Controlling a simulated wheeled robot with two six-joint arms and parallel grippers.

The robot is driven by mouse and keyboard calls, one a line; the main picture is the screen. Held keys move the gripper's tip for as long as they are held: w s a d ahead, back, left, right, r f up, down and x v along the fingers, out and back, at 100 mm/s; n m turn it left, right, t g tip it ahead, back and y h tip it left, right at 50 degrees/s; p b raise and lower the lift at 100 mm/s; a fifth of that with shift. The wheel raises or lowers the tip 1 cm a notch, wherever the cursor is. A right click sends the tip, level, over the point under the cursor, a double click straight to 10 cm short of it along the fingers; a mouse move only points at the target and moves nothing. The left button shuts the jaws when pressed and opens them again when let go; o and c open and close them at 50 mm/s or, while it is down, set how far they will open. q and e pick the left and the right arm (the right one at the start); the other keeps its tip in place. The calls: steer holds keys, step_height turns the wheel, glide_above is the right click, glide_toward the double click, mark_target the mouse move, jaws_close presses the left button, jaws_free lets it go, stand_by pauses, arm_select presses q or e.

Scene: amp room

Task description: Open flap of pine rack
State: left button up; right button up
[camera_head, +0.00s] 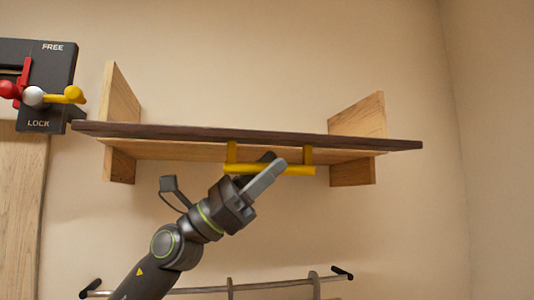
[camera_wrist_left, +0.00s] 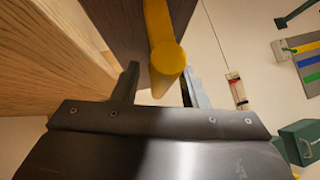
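The pine rack (camera_head: 122,95) is on the wall, with pale side panels at left and right. A long dark brown board (camera_head: 180,131), perhaps its flap, shows nearly edge-on across the front, with a pine strip below. A yellow bar handle (camera_head: 295,170) hangs at the board's lower edge on two short posts. In the left wrist view the yellow handle (camera_wrist_left: 168,62) lies between the two spread fingers, with a gap at the left finger. Contact cannot be told. My right gripper is out of view.
A black FREE/LOCK panel (camera_head: 50,62) with red, white and yellow knobs is at the left, by the rack's left end. A wall rail (camera_head: 190,291) runs below. The left wrist view shows a green box (camera_wrist_left: 302,140) at right. Bare wall lies right.

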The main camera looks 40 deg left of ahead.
arm_select(q)
steer(key=shift+d, duration=0.1)
stand_by(0.3)
jaws_close()
steer(key=shift+w, duration=0.1)
